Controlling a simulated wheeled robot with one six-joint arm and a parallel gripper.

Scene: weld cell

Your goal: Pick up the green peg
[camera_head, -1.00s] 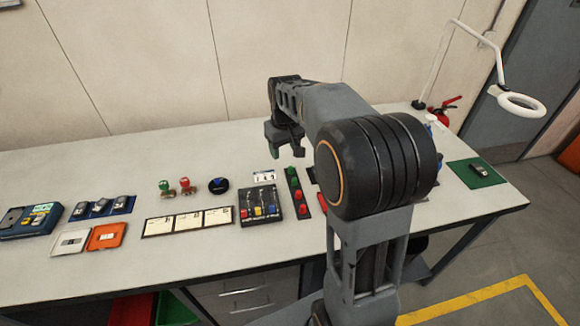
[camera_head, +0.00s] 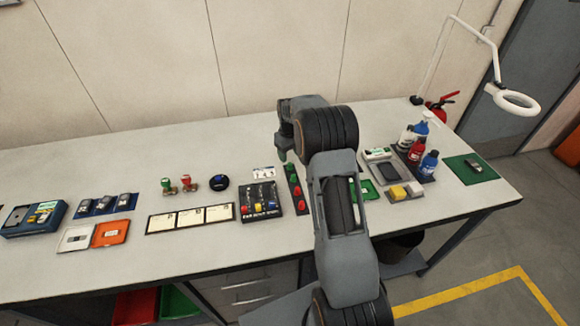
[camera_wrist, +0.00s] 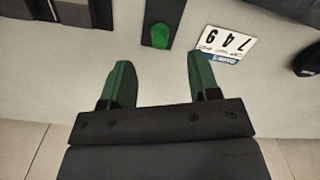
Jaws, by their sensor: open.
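The green peg (camera_wrist: 160,36) shows in the wrist view as a rounded green end on a narrow dark strip (camera_wrist: 160,10), near that strip's end. In the head view the strip (camera_head: 295,185) runs front to back on the bench and also carries red pegs. My gripper (camera_wrist: 160,82) has two green fingers spread wide with nothing between them. In the wrist view the peg appears beyond the fingertips, between their lines. In the head view my gripper (camera_head: 284,150) hangs by the far end of the strip, partly hidden by my arm.
A number card (camera_wrist: 228,43) lies beside the strip. A black switch box (camera_head: 260,203) stands left of it, a dark round puck (camera_head: 218,183) and two stamps (camera_head: 178,184) farther left. Bottles (camera_head: 416,150) stand to the right. The bench behind the strip is clear.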

